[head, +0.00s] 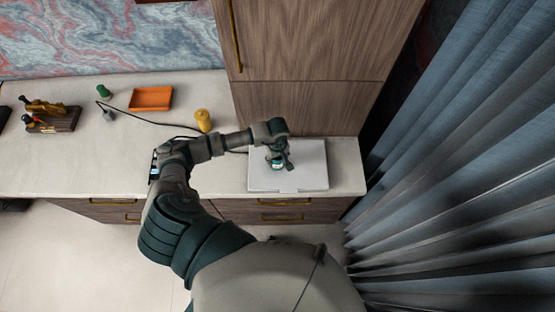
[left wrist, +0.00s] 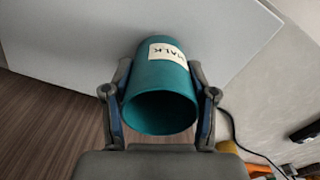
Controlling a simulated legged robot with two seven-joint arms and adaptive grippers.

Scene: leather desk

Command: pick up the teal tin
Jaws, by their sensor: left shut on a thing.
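The teal tin (left wrist: 160,85) is between the two fingers of my left gripper (left wrist: 160,112) in the left wrist view. It has a pale label with the letters "ALK" readable, and its round end faces the camera. The fingers press on it from both sides. In the head view, my left gripper (head: 277,161) is over the light grey closed laptop or flat panel (head: 305,178), and only a small part of the tin shows there. Whether the tin touches the panel is hard to tell. My right gripper is not in view.
An orange tray (head: 151,99), a yellow cylinder (head: 203,121), a green object (head: 104,92) and a dark cable (head: 150,119) lie on the pale desk (head: 80,160). A wooden holder (head: 55,121) stands at left. A wood cabinet (head: 305,100) rises behind; blue curtains (head: 450,170) hang right.

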